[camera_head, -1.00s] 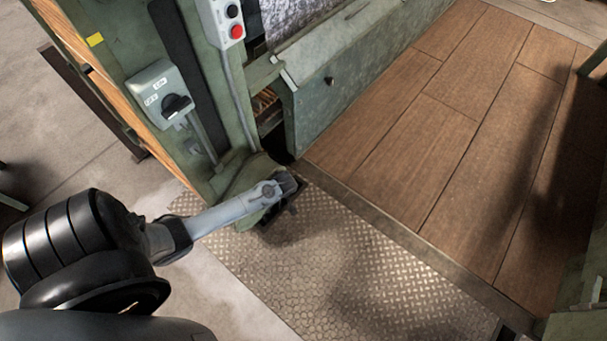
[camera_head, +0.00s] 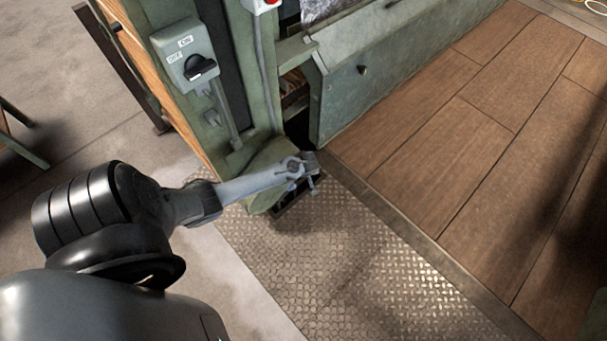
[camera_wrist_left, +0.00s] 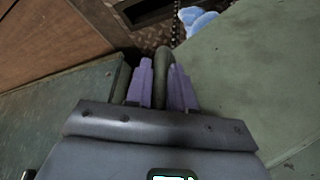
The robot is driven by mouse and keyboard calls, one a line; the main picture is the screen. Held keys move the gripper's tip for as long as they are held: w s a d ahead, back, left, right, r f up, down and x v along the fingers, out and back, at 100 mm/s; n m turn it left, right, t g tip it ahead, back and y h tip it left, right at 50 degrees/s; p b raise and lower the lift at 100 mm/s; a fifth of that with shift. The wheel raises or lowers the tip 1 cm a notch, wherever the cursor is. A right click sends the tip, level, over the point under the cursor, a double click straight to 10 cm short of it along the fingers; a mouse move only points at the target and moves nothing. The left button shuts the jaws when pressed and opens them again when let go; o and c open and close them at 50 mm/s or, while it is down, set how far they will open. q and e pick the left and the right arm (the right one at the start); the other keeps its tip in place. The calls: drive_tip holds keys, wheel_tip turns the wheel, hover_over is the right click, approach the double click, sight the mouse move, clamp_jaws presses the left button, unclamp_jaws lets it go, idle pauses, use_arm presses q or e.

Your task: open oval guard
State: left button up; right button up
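The oval guard (camera_head: 264,157) appears to be the rounded green panel low on the machine's post in the head view. My left arm crosses in front of it and hides part of it. My left gripper (camera_head: 311,168) is at the guard's right side. In the left wrist view the purple fingers (camera_wrist_left: 162,88) sit close on both sides of a curved greenish bar (camera_wrist_left: 163,62), which looks like the guard's handle. A green surface (camera_wrist_left: 255,85) fills the right of that view. A dark recess shows below the gripper in the head view. My right gripper is not in view.
A grey rotary switch (camera_head: 188,55) is on the post above. A patterned metal plate (camera_head: 345,265) covers the floor in front, and wooden boards (camera_head: 480,150) lie to the right. A pale blue thing (camera_wrist_left: 197,20) and a chain (camera_wrist_left: 177,22) show beyond the fingers.

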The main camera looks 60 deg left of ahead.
use_arm(q)
drive_tip(key=shift+a+f, duration=0.15)
drive_tip(key=shift+f, duration=0.15)
clamp_jaws()
